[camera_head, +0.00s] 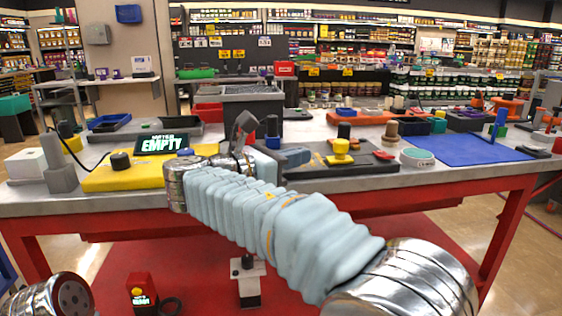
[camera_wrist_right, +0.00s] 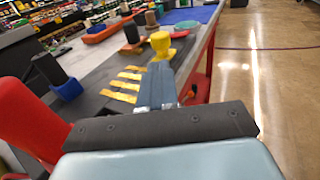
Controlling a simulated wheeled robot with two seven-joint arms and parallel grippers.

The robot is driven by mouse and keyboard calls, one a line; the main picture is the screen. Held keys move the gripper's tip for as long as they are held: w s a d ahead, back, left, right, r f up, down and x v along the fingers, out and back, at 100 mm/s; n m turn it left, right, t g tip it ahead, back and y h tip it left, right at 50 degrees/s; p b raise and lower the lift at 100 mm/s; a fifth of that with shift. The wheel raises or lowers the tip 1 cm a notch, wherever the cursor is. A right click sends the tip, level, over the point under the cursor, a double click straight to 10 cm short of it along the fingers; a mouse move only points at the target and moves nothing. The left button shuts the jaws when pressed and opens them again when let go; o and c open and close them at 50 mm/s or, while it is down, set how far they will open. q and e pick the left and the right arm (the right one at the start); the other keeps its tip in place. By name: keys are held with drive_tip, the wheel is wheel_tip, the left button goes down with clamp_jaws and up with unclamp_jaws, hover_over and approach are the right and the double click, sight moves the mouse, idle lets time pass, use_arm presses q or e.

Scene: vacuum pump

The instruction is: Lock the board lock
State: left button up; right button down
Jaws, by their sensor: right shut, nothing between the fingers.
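A dark board (camera_head: 368,166) lies on the table right of centre. A yellow knob (camera_head: 341,150) with a black post behind it stands on it; the knob also shows in the wrist view (camera_wrist_right: 162,42), beyond my fingers. I cannot tell which part is the board lock. My right gripper (camera_head: 305,155) is low over the board's left part, left of the knob, with its fingers shut and empty. In the wrist view the fingers (camera_wrist_right: 157,84) point toward the knob, apparently short of it. My right arm hides the board's near left. My left gripper is out of view.
A black post with a blue base (camera_head: 272,134) stands just behind my right gripper. A red piece (camera_head: 383,155) and a teal round dish (camera_head: 417,158) are right of the knob. A yellow unit with an "EMPTY" display (camera_head: 162,144) stands left. A blue mat (camera_head: 480,150) has bare space.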

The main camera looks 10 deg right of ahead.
sight(344, 167)
drive_tip(key=x, duration=0.7)
drive_tip(key=shift+w+d, duration=0.15)
drive_tip(key=shift+d, duration=0.1)
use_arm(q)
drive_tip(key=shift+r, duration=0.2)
use_arm(e)
drive_tip(key=shift+d, duration=2.25)
use_arm(q)
drive_tip(key=shift+p, duration=0.3)
